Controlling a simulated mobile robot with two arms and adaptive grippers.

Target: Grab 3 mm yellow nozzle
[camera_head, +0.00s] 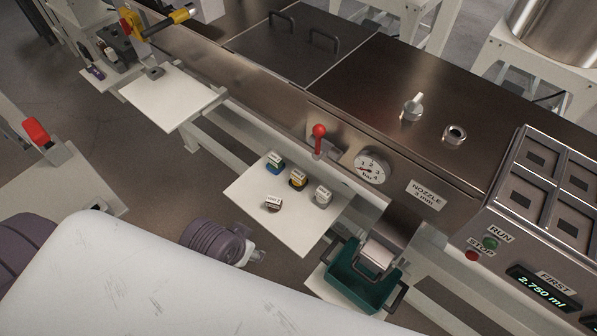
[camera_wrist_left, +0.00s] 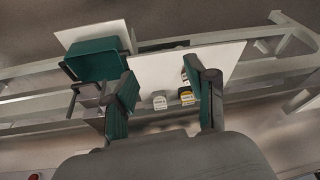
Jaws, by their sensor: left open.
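The yellow nozzle (camera_head: 298,180) stands on a white shelf (camera_head: 262,212) in the head view, its top label too small to read. It is between a blue nozzle (camera_head: 275,163) and a grey nozzle (camera_head: 322,196); a brown nozzle (camera_head: 273,204) is nearer me. In the left wrist view my left gripper (camera_wrist_left: 163,100) is open, with teal-padded fingers above the shelf. The yellow nozzle (camera_wrist_left: 187,96) shows beside the right finger, and the grey one (camera_wrist_left: 161,103) shows between the fingers. Nothing is held. The blue one seems hidden behind the right finger. My right gripper is not seen.
A teal tray (camera_head: 345,281) with dark handles stands right of the shelf. A red-knobbed lever (camera_head: 319,133), a gauge (camera_head: 370,168) and a "NOZZLE 3 mm" plate (camera_head: 426,195) are on the machine front behind. Another white shelf (camera_head: 172,98) is at the left.

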